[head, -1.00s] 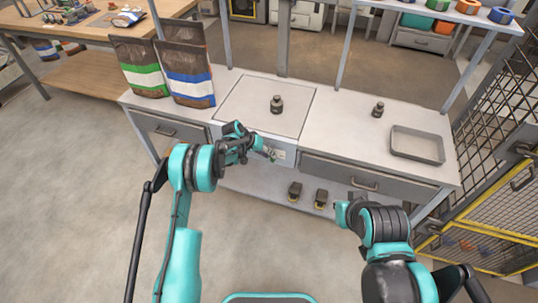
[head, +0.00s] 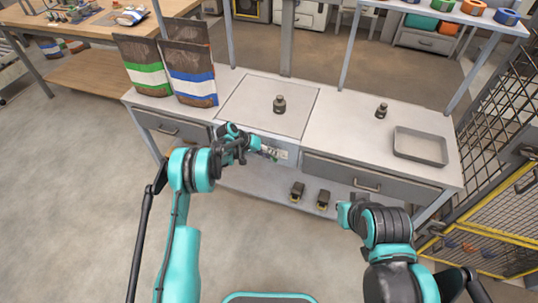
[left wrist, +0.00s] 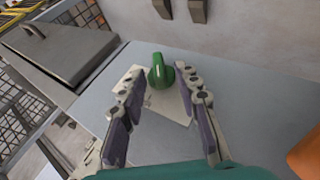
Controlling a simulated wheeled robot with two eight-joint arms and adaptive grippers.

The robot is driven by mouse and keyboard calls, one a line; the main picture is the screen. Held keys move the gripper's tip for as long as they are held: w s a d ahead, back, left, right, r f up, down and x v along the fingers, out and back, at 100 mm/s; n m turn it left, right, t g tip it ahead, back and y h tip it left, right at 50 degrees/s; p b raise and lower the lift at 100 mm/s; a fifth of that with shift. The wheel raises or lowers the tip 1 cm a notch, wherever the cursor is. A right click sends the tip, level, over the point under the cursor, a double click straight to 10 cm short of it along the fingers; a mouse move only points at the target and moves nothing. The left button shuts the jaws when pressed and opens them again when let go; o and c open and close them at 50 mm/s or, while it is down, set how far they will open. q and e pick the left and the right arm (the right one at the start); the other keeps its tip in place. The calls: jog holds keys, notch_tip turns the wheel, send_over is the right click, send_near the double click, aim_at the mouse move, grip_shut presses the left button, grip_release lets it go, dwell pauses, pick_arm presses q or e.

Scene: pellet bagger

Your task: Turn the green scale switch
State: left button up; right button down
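The green scale switch (left wrist: 161,74) shows in the left wrist view as a round knob with a raised ridge on a pale label plate (left wrist: 172,104). My left gripper (left wrist: 165,84) is open, with one finger on each side of the switch as seen there. The fingers look apart from it; the exact gap is hard to judge. In the head view my left gripper (head: 258,149) is at the front panel (head: 284,154) below the scale plate (head: 245,97), partly covering it. My right arm is folded at the right; its gripper's fingers cannot be made out.
A dark weight (head: 279,104) stands on the scale plate, and a smaller one (head: 381,110) on the counter. A grey tray (head: 420,146) lies at the right. A drawer (head: 365,181) is beside the panel; two pedals (head: 297,191) are below.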

pick_arm(q)
jog(key=v, duration=1.2)
